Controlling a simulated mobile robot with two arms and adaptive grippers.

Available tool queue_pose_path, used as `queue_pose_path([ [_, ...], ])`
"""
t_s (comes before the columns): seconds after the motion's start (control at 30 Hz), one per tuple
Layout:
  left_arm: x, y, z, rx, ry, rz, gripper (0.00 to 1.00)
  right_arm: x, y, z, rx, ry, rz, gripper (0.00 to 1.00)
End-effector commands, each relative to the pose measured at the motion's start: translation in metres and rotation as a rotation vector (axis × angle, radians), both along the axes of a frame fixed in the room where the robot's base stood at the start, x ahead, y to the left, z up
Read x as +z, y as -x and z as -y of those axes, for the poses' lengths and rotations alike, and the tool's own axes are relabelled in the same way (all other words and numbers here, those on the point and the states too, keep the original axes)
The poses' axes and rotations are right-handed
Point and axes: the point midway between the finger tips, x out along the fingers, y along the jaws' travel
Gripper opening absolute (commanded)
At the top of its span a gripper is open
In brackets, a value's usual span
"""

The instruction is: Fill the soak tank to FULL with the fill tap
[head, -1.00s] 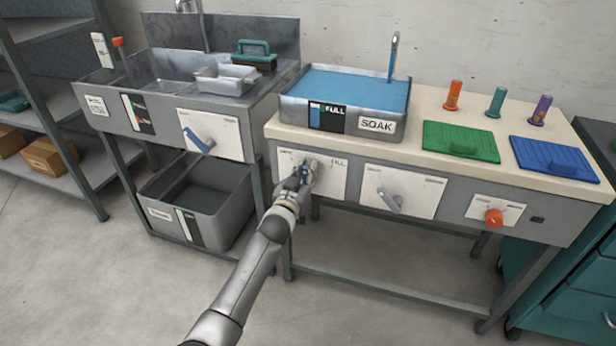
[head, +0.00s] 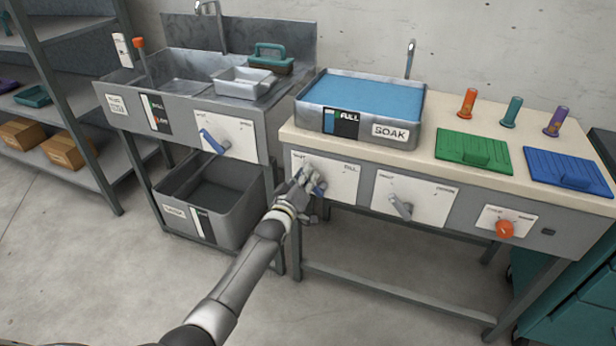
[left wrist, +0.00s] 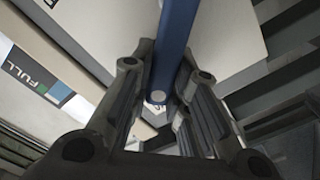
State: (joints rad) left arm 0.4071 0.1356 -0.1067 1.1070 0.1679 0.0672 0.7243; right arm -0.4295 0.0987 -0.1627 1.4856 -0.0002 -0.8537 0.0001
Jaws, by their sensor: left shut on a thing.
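The soak tank (head: 358,137) sits on the bench top, with blue water (head: 370,98) close to its rim. Its front gauge (head: 341,122) reads FULL at the top, beside a SOAK label. The fill tap's panel (head: 338,184) is on the bench front below the tank. My left gripper (head: 314,184) is at this panel and hides most of the lever. In the left wrist view, my left gripper (left wrist: 160,105) is shut on the blue tap lever (left wrist: 176,45), which lies between its fingers. My right gripper is out of view.
A second grey lever (head: 401,208) and an orange knob (head: 504,229) are to the right on the bench front. A sink (head: 182,75) stands left, with a grey bin (head: 220,215) below. Green (head: 474,150) and blue (head: 566,172) boards lie on the bench.

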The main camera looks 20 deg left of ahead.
Motion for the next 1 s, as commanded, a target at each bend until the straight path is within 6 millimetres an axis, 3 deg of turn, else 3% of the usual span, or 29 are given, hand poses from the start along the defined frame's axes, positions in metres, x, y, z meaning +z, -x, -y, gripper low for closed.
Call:
queue_pose_path([
  [0.53, -0.0023, 0.0003, -0.0012, 0.000, 0.031, -0.004, 0.00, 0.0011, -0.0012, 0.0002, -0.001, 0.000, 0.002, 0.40],
  [0.57, -0.0023, 0.0003, -0.0011, 0.000, 0.031, -0.004, 0.21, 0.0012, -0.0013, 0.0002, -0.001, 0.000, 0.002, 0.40],
  [0.7, -0.0021, 0.0003, -0.0011, 0.001, 0.028, -0.003, 0.39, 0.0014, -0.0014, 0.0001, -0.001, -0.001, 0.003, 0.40],
  [1.0, -0.0014, 0.0004, -0.0011, -0.001, 0.024, -0.002, 0.39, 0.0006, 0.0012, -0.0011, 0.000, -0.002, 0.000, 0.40],
])
